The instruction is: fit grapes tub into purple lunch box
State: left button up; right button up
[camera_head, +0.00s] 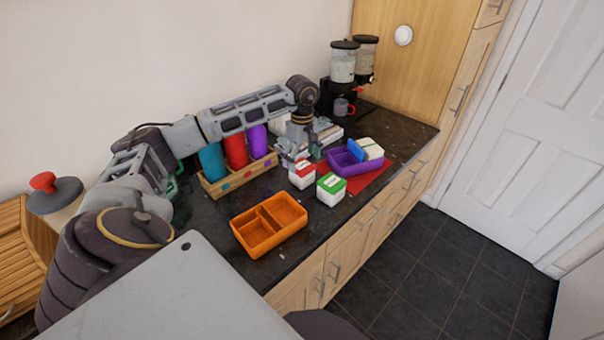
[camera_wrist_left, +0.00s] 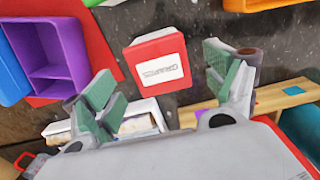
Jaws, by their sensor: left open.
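The grapes tub (camera_head: 302,178) is a small white tub with a red lid, standing on the dark counter. In the left wrist view its red lid (camera_wrist_left: 158,50) carries a label that reads like "grapes". My left gripper (camera_head: 292,157) is over this tub. In the left wrist view the gripper (camera_wrist_left: 162,80) is open, with its green-padded fingers apart and the lid showing between and beyond them. The purple lunch box (camera_head: 338,168) lies on a red mat to the right. It holds a blue piece and a white tub; its divided inside (camera_wrist_left: 50,72) shows bare compartments in the wrist view.
A green-lidded tub (camera_head: 331,188) stands close beside the grapes tub. An empty orange lunch box (camera_head: 249,239) is nearer me. A wooden rack (camera_head: 214,188) with teal, red and purple bottles stands left of the gripper. Dispensers (camera_head: 343,64) stand at the back.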

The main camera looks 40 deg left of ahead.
pick_arm(q)
jog(key=shift+f, duration=1.3)
jog(key=c, duration=1.2)
pick_arm(e)
jog(key=shift+s+a+r, duration=0.15)
jog(key=shift+s+a, duration=0.05)
jog(key=shift+a, duration=0.05)
